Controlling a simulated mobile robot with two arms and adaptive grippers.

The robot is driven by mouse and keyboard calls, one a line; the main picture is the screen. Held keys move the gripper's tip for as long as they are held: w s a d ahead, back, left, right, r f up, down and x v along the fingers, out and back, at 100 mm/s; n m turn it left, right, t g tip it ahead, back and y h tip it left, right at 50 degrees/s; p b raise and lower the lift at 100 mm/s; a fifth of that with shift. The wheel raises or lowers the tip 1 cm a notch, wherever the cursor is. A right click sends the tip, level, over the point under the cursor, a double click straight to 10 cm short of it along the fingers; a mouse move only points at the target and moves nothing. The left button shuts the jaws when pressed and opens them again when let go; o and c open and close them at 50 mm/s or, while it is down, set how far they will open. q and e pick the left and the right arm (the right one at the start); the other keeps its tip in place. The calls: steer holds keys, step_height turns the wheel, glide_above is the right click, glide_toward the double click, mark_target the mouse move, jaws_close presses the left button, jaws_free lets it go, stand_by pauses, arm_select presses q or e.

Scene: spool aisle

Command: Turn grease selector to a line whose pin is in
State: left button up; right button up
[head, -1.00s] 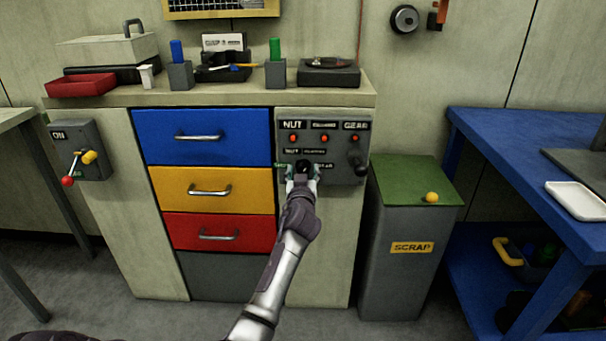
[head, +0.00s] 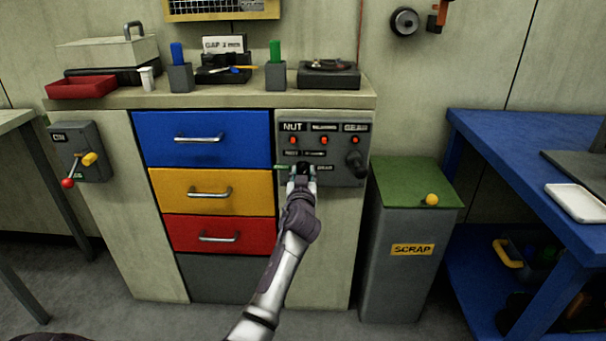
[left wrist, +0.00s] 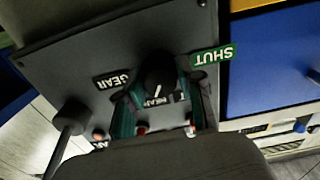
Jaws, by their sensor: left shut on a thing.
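A grey panel (head: 345,178) on the cabinet front carries the grease selector, a round black knob (left wrist: 160,70) with a white pointer mark. My left gripper (head: 302,172) is shut on this knob, fingers on both sides of it in the left wrist view (left wrist: 163,95). There the mark points down towards a partly hidden label; a GEAR label (left wrist: 113,79) is to the left and a green SHUT label (left wrist: 212,57) to the right. Three orange-red pins, left (head: 293,140), middle (head: 324,140) and right (head: 356,140), sit under labels; their depth is unclear. My right gripper is not in view.
A black-knobbed lever (head: 354,160) sticks out at the panel's right. Drawer handles (head: 198,138) are on the left. A scrap bin (head: 412,260) stands close to the right, with a yellow ball (head: 431,199) on its green lid.

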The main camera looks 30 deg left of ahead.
arm_select(q)
steer(key=shift+m, duration=0.3)
steer(key=m+p, duration=0.1)
steer(key=m, duration=0.2)
steer(key=m+p, duration=0.1)
steer(key=m, duration=0.3)
steer(key=shift+m, duration=0.3)
steer(key=shift+m+p, duration=0.5)
steer(key=shift+m, duration=1.2)
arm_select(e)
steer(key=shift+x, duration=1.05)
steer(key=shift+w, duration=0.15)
arm_select(q)
steer(key=o, duration=1.2)
steer(key=shift+c, duration=0.2)
